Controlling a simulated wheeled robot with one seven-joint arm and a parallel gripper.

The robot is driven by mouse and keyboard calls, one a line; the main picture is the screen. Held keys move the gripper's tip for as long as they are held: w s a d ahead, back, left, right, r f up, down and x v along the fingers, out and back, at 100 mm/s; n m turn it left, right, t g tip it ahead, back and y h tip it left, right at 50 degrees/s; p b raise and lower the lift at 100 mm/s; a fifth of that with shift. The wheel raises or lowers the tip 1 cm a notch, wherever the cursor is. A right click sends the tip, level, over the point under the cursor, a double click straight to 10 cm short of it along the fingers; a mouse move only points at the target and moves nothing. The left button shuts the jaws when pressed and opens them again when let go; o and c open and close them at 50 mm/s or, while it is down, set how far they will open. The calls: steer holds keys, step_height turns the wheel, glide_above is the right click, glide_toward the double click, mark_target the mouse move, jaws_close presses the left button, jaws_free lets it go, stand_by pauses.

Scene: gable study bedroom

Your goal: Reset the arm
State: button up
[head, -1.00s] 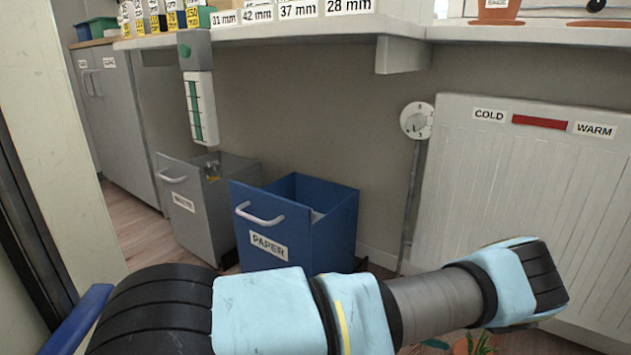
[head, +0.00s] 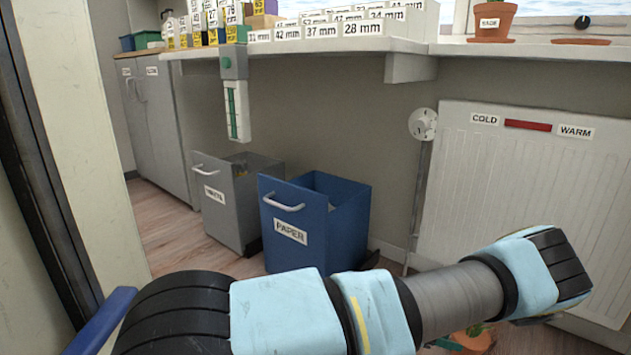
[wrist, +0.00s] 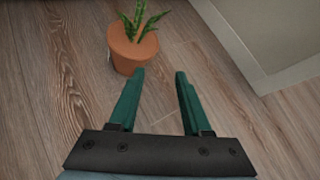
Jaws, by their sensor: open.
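My gripper (wrist: 160,88) shows in the wrist view with its two green fingers apart and nothing between them. It points down over the wooden floor. A potted plant (wrist: 132,48) in a terracotta pot stands on the floor just ahead of the left finger.
A blue paper bin (head: 335,225) and a grey waste bin (head: 228,205) stand under the shelf (head: 385,68). A radiator (head: 520,190) is on the right wall. Grey cabinets (head: 160,135) stand at the back left. A door frame (head: 45,170) is close on the left.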

steer(key=w+a+r+n+t+y+p, duration=0.1)
steer(key=w+a+r+n+t+y, duration=0.15)
steer(key=w+a+r+n, duration=0.35)
steer(key=w+a+r+n+t+y+p, duration=0.2)
steer(key=w+a+r+n+t, duration=0.25)
steer(key=w+n, duration=0.4)
steer(key=a+r+n+g+y+p, duration=0.2)
steer(key=a+r+n+y, duration=0.4)
steer(key=a+r+n, duration=0.95)
steer(key=s+a+r+n+g+y+p, duration=0.1)
steer(key=s+a+r+n+g+p, duration=0.1)
steer(key=s+a+r+n, duration=0.6)
steer(key=s+a+r+n+g+p, duration=0.25)
steer(key=s+a+r+n, duration=0.25)
steer(key=s+n, duration=0.5)
step_height(320, 180, up, 38)
steer(key=p, duration=3.7)
steer(key=shift+w, duration=0.1)
